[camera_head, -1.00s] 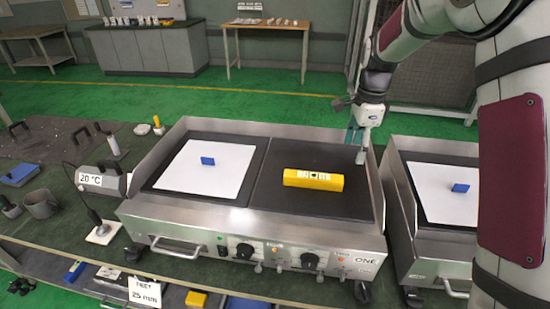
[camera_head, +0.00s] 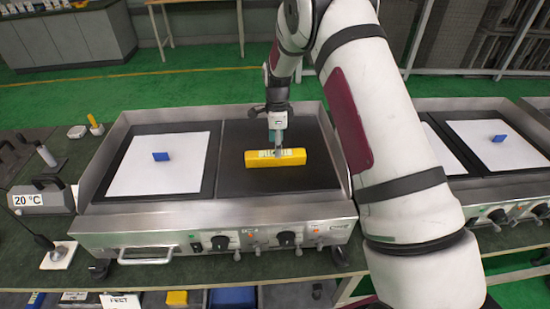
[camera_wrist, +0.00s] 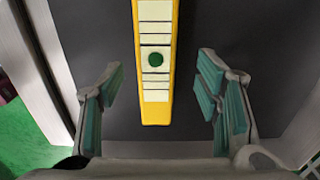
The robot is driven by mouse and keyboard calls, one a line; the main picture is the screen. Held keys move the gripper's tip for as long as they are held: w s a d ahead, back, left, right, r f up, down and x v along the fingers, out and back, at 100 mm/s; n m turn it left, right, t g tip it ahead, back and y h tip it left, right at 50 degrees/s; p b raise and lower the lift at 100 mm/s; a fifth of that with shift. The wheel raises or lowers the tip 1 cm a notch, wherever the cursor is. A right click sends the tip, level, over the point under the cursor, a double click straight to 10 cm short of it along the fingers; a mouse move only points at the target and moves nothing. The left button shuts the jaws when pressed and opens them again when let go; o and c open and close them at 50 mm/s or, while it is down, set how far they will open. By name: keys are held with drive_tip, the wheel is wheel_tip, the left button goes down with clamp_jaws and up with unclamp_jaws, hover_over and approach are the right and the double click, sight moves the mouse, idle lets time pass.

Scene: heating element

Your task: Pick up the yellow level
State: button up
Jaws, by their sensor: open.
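The yellow level (camera_head: 258,159) lies flat on the dark right-hand plate (camera_head: 285,185) of the steel heating unit, lengthwise from left to right in the head view. My gripper (camera_head: 278,151) is over the level, right of its middle, pointing down. In the wrist view the level (camera_wrist: 155,60) runs from the top edge to mid-picture, with pale markings and a green dot. My gripper (camera_wrist: 158,100) is open there, its teal-padded fingers on either side of the level's near end, with gaps on both sides. Whether the fingertips are down at the level's height is hard to tell.
Raised steel walls (camera_head: 330,150) edge the heating unit. A white sheet (camera_head: 158,165) with a small blue block (camera_head: 161,156) covers the left plate. A second unit with a white sheet (camera_head: 490,150) stands at the right. A grey 20 °C block (camera_head: 42,198) sits at the left.

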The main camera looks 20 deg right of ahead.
drive_tip(key=shift+s+a+f+p, duration=0.15)
drive_tip(key=shift+f+p, duration=0.1)
drive_tip(key=shift+f, duration=1.05)
drive_tip(key=shift+s+a+f+p, duration=0.1)
drive_tip(key=shift+f+p, duration=0.15)
drive_tip(key=shift+f, duration=1.05)
drive_tip(key=shift+w, duration=0.1)
clamp_jaws()
drive_tip(key=shift+r, duration=0.1)
